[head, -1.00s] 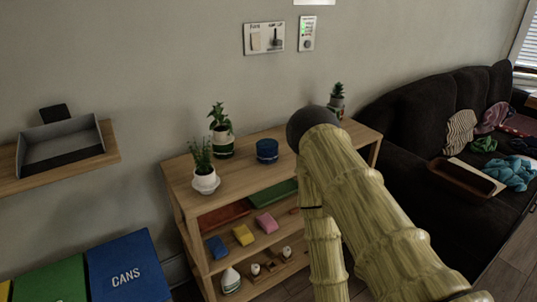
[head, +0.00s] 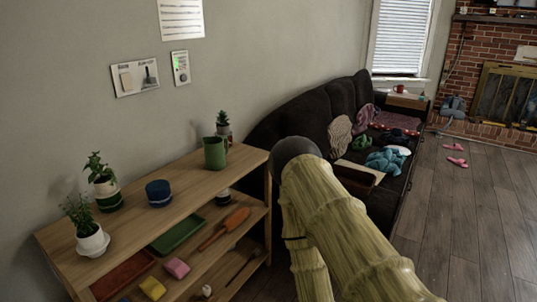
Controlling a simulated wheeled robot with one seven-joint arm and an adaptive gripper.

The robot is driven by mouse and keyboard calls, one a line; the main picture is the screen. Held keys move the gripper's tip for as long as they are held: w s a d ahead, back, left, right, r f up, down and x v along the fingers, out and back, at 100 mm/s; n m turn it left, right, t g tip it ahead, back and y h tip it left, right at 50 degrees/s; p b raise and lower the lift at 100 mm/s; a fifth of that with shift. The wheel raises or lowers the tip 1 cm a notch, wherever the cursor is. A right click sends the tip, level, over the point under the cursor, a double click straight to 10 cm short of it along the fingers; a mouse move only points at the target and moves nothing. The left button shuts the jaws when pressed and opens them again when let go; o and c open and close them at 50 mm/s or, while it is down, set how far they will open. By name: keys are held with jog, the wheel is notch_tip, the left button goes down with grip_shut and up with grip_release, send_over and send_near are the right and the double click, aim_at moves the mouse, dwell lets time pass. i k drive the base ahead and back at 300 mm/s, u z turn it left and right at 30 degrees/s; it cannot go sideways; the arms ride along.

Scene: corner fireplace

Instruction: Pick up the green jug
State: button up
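The green jug (head: 215,153) stands upright on the top of the wooden shelf unit (head: 180,193), near its right end and in front of a small potted plant. Its handle shows on the right side. My arm, in a pale bamboo-like texture with a dark round joint, rises in the middle of the head view, to the right of the jug and apart from it in the picture. My gripper is not in view, so its state is hidden.
A blue pot (head: 158,194), a plant in a green and white pot (head: 105,190) and a plant in a white pot (head: 91,240) share the shelf top. Lower shelves hold trays and sponges. A dark sofa (head: 292,119) stands behind my arm. Wooden floor (head: 465,215) is mostly clear at right.

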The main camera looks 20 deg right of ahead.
aim_at(215, 153)
jog(key=z, duration=0.4)
jog(key=k, duration=0.45)
jog(key=z, duration=1.15)
jog(key=i, duration=0.9)
jog(key=u, duration=0.9)
jog(key=i, duration=0.7)
jog(key=u, duration=0.7)
